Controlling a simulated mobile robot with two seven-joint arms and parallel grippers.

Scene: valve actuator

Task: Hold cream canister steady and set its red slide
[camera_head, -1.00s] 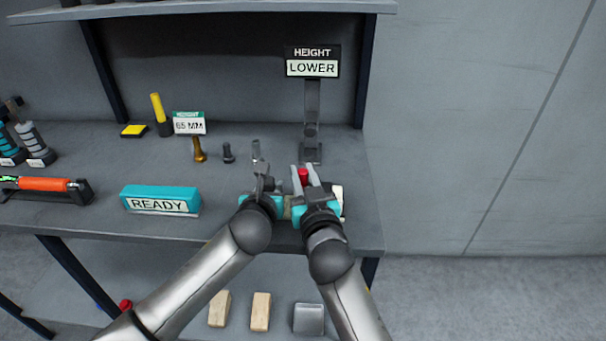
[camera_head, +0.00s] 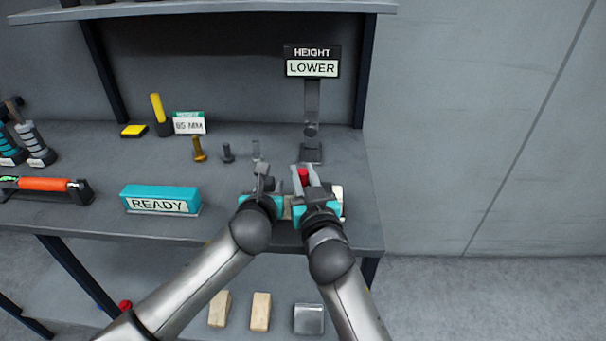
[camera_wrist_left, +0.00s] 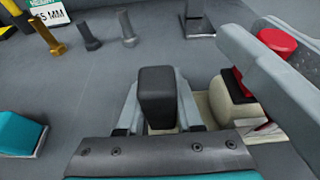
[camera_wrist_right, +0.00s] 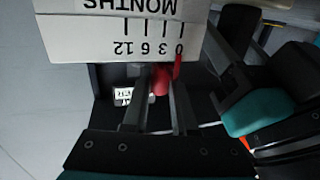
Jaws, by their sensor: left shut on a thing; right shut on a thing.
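The cream canister (camera_wrist_right: 130,35) shows upside down in the right wrist view, with a MONTHS scale marked 0, 3, 6 and 12. Its red slide (camera_wrist_right: 160,80) has a pointer near the 0 mark. In the head view the red slide's knob (camera_head: 303,174) sits between the fingers of my right gripper (camera_head: 305,169), which is shut on it. My left gripper (camera_head: 263,169) is shut on a dark upright block (camera_wrist_left: 157,95) at the canister's left side; it seems to be a grip of the canister. My arms hide most of the canister from above.
A HEIGHT LOWER sign (camera_head: 312,68) stands behind my right gripper. Several bolts (camera_head: 199,150) stand behind and left. A teal READY block (camera_head: 160,199) lies on the left. The bench's (camera_head: 365,225) right edge is close to the canister.

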